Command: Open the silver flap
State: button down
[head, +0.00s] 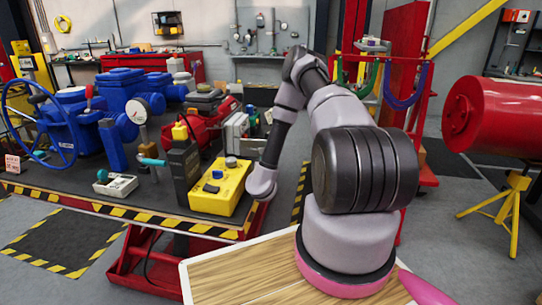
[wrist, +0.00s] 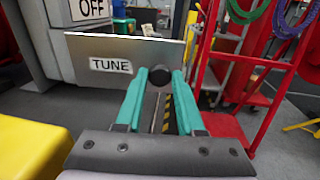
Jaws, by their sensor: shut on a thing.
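The silver flap (wrist: 118,52) is a thin metal plate with a TUNE label, seen in the wrist view. A dark round knob (wrist: 160,75) is at its right end. My gripper (wrist: 160,80) has teal fingers on both sides of this knob and is shut on it. The flap is in front of a pale grey box (wrist: 50,70) with an OFF label; the wrist view does not settle how far it stands from the box face. In the head view my wrist reaches down beside the table, and my fingers and the flap cannot be made out.
A yellow control box (head: 220,187) sits at the front of the striped-edge table (head: 110,205), close to my wrist. Blue valve machinery (head: 75,120) fills the table's left side. A red frame with hanging cables (head: 405,70) stands behind my arm.

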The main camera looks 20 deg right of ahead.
dwell(0.5)
jog(key=c, duration=0.5)
grip_release()
jog(key=shift+a, duration=0.1)
jog(key=v, duration=1)
jog(key=shift+s+a, duration=0.2)
jog(key=shift+s, duration=0.15)
